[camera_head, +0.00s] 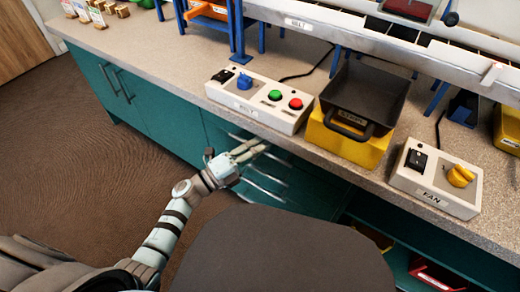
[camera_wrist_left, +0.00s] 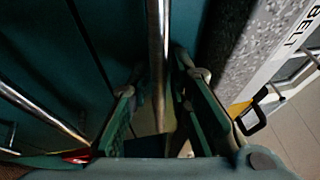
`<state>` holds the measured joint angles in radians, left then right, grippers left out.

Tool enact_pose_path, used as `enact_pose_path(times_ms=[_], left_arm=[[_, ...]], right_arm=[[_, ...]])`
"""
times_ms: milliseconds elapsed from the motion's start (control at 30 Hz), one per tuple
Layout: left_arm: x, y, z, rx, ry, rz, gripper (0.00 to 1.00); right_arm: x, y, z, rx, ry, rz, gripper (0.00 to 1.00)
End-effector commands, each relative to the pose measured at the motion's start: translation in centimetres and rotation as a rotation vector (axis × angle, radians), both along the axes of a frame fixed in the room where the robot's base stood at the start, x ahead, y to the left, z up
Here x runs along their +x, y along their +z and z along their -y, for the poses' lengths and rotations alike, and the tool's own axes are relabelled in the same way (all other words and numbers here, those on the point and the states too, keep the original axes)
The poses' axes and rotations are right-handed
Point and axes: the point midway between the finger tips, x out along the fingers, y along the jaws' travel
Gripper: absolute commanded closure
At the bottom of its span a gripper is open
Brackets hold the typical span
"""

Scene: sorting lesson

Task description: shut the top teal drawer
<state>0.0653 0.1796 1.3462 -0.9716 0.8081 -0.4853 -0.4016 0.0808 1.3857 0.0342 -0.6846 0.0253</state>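The teal drawers (camera_head: 303,190) are in the counter front below the belt control box, with long silver bar handles. My left gripper (camera_head: 252,151) is at the top drawer's handle, just under the counter edge. In the left wrist view one silver bar handle (camera_wrist_left: 157,50) runs between the two spread fingers of my left gripper (camera_wrist_left: 160,112). I cannot tell whether either finger touches the bar. The gripper and arm cover part of the top drawer, and how far it stands out is hard to tell. My right gripper is not in view.
The speckled counter (camera_head: 180,75) overhangs the drawers. On it are the belt control box (camera_head: 258,100), a black tray (camera_head: 368,92) on a yellow block (camera_head: 345,143), and a fan control box (camera_head: 437,180). Red bins (camera_head: 437,275) sit on a low shelf at right. Brown floor at left is clear.

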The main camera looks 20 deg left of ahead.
Motion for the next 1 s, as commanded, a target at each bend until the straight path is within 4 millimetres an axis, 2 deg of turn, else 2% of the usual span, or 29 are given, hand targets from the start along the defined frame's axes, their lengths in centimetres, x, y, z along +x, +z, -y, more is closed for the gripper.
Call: enact_pose_path(times_ms=[467,567,800,1000], left_arm=[[-0.5,-0.3,-0.4,0.0,0.001,-0.004,0.7],[-1.7,-0.6,-1.4,0.002,0.0,-0.005,0.7],[-6.8,-1.8,-5.6,0.003,-0.002,-0.007,0.7],[-9.0,-2.3,-7.5,0.0,0.0,-0.004,0.7]], right_arm=[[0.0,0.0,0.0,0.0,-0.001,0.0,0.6],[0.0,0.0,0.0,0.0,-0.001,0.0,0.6],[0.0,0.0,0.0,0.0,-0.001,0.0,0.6],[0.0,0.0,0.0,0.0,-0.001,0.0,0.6]])
